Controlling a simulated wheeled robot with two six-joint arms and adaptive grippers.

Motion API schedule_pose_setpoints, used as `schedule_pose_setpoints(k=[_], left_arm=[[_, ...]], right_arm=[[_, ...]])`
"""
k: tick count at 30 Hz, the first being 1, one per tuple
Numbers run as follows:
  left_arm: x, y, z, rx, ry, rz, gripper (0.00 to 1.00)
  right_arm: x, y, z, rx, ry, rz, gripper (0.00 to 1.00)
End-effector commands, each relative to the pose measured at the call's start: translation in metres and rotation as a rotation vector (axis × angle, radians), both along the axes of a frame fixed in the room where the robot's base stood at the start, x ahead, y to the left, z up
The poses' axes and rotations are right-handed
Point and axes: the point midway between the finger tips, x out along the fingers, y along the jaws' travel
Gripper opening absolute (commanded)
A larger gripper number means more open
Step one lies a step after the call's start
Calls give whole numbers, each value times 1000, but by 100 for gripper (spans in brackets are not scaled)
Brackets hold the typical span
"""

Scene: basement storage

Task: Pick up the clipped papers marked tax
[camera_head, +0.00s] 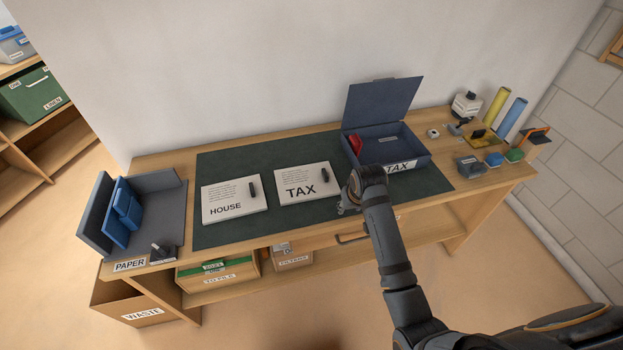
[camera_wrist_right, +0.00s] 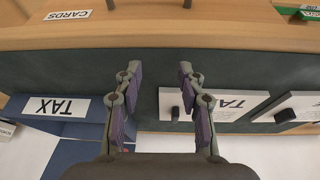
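The clipped papers marked TAX (camera_head: 304,184) lie flat on the dark mat, with a black clip at their right end. My right gripper (camera_head: 346,205) is just right of these papers, near the mat's front edge. In the right wrist view its two fingers (camera_wrist_right: 158,80) are spread apart with nothing between them. My left gripper is not in view.
Clipped papers marked HOUSE (camera_head: 231,204) lie left of the TAX papers. An open blue box labelled TAX (camera_head: 411,155) stands behind my right gripper. A grey paper holder (camera_head: 170,190) stands at the left, small items at the right end. The mat's (camera_head: 220,240) front strip is clear.

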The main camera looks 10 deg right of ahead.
Motion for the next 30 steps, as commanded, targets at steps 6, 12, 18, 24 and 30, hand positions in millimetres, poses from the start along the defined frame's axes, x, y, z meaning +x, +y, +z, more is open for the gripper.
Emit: schedule_pose_setpoints(k=[6,12,18,24,30], left_arm=[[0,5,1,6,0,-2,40],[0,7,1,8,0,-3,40],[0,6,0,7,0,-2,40],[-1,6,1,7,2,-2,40],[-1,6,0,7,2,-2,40]], right_arm=[[60,16,38,23,-20,6,40],[105,32,79,37,-32,21,40],[116,36,90,40,-33,27,40],[126,36,62,40,-29,26,40],[135,36,42,40,-33,26,40]])
